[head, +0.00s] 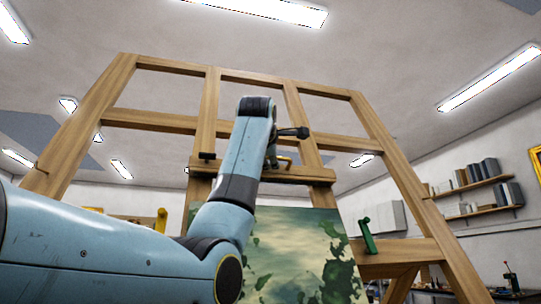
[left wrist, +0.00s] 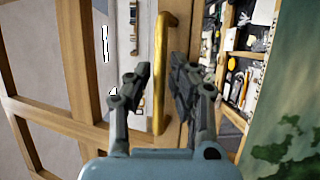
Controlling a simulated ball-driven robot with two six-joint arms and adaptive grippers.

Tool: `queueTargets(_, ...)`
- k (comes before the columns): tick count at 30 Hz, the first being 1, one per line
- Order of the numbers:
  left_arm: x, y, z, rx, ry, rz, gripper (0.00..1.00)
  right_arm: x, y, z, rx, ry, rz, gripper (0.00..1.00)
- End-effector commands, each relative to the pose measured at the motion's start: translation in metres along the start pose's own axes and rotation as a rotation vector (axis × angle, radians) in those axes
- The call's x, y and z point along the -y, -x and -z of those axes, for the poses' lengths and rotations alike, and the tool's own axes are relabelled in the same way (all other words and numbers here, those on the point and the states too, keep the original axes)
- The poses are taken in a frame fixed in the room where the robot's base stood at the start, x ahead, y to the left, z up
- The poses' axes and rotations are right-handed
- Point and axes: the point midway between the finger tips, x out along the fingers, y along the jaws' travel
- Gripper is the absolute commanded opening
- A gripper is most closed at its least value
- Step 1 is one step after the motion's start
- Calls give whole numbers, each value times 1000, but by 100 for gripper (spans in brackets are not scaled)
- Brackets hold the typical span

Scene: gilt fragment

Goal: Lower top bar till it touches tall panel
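The wooden top bar (head: 310,174) crosses the easel's middle uprights in the head view. The tall panel (head: 300,240), painted in greens and cloudy cream, stands below it. A visible gap separates the bar from the panel's top edge. A brass handle (left wrist: 160,75) is on the bar; my arm partly hides it in the head view. My left gripper (left wrist: 159,72) is at the handle, with one finger on each side and some space showing, so it looks open around it. The panel's edge also shows in the left wrist view (left wrist: 285,110). My right gripper is out of view.
The large wooden easel frame (head: 385,165) stands around the bar. A green clamp (head: 367,236) is on the lower right ledge and a yellow one (head: 162,220) at the left. Wall shelves (head: 475,190) with books are behind at right.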

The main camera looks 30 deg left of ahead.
Motion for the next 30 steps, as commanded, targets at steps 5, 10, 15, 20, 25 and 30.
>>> queueTargets(5, 0, -1, 0, 0, 0, -1, 21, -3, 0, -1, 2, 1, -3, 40)
queueTargets(10, 0, -1, 0, 0, 0, 0, 7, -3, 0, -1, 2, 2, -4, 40)
queueTargets(15, 0, 0, 0, 0, 0, 0, 0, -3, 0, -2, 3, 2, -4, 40)
queueTargets(20, 0, 0, 0, 0, 1, -1, 0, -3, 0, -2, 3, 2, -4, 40)
queueTargets(25, 0, 0, 0, 0, 1, -1, 0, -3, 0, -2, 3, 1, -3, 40)
queueTargets(30, 21, 4, -3, 2, 1, 0, 0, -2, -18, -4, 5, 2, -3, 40)
